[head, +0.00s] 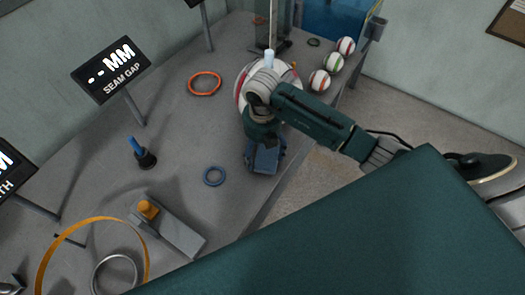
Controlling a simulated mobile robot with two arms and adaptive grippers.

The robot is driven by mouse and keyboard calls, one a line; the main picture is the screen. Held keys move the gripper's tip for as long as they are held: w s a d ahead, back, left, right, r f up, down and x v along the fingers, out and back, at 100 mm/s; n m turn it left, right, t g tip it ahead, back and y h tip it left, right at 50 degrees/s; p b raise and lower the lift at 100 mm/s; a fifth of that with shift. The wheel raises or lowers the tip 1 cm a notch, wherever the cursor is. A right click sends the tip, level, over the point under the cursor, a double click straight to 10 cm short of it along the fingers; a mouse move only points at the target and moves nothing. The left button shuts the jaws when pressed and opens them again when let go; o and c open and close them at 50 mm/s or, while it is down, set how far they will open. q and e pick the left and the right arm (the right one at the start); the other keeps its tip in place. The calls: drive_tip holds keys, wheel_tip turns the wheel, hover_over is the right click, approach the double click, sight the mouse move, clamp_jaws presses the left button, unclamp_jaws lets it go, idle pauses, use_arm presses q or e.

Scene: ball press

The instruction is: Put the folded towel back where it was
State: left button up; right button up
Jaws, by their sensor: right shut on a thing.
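My right gripper (262,138) reaches over the grey bench from the right and points down near its front edge. It is shut on a blue-grey folded towel (265,158). The towel sits just below the fingers, at the bench top. I cannot tell whether it touches the bench. My wrist hides part of the jaws and the towel. My left gripper is not in view.
A large white and red ball (241,90) is partly behind my right arm. Three small striped balls (333,62) line the far right edge. An orange ring (204,83), a blue ring (214,176) and a grey block (180,238) lie on the bench (185,130).

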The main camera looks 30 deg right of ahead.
sight(262, 154)
drive_tip(key=shift+f, duration=0.15)
drive_tip(key=o, duration=0.8)
drive_tip(key=shift+o, duration=0.2)
drive_tip(key=shift+r, duration=0.25)
drive_tip(key=shift+w+r, duration=0.1)
drive_tip(key=shift+r, duration=0.2)
wheel_tip(262, 154, up, 11)
drive_tip(key=shift+r+b, duration=0.15)
drive_tip(key=shift+b, duration=0.2)
drive_tip(key=shift+a, duration=0.1)
